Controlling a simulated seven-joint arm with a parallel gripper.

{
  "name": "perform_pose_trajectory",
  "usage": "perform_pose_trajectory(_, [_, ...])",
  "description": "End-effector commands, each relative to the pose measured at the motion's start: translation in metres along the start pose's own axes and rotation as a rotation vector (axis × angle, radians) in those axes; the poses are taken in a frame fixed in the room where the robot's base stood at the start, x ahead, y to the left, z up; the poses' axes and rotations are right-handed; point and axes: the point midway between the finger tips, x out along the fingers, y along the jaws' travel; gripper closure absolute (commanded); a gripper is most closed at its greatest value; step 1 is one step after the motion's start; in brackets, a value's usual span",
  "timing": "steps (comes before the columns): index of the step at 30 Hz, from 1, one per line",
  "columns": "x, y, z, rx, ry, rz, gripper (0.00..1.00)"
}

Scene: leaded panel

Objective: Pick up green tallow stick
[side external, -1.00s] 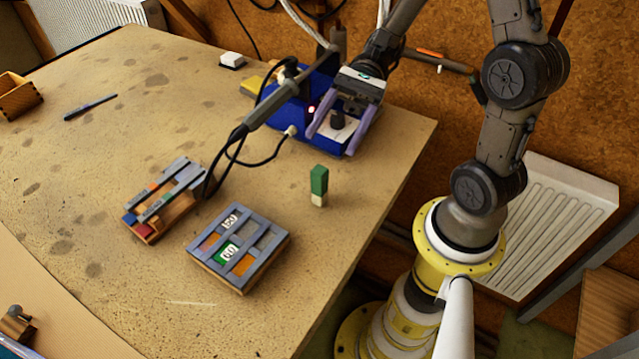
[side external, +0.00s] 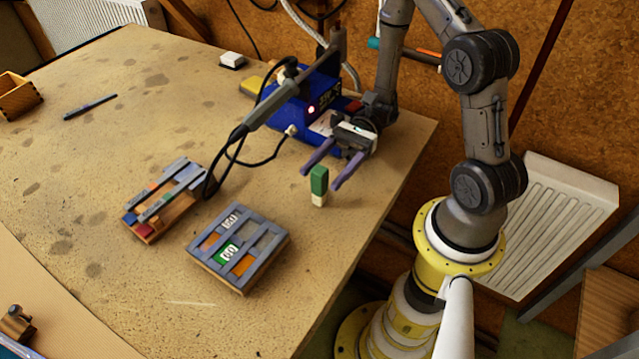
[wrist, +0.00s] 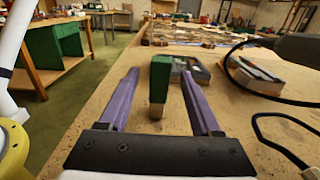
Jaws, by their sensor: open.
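The green tallow stick (side external: 319,181) stands upright on the table near its right edge, with a green upper part and a pale lower end. My gripper (side external: 318,177) is open, and its two purple fingers reach toward the stick from behind. Nothing is held.
A framed panel (side external: 270,243) with coloured panes lies in front of the stick. A small rack (side external: 160,205) of coloured pieces is to its left. A blue soldering station (side external: 300,100) stands behind, its iron and cable (side external: 245,163) crossing the table. The table's right edge is close.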

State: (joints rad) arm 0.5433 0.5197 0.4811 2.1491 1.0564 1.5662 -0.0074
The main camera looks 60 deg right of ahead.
Motion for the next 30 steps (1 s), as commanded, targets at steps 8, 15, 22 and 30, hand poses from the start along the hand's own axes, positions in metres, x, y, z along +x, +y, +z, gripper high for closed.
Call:
perform_pose_trajectory(8, [0.027,0.001,0.001,0.002,-0.002,0.005,0.35])
perform_pose_trajectory(15, [0.052,0.001,0.001,0.001,-0.001,0.002,0.35])
perform_pose_trajectory(22, [0.053,0.000,0.001,0.000,0.000,-0.001,0.35])
perform_pose_trajectory(30, [0.053,0.000,0.001,0.000,-0.001,0.000,0.78])
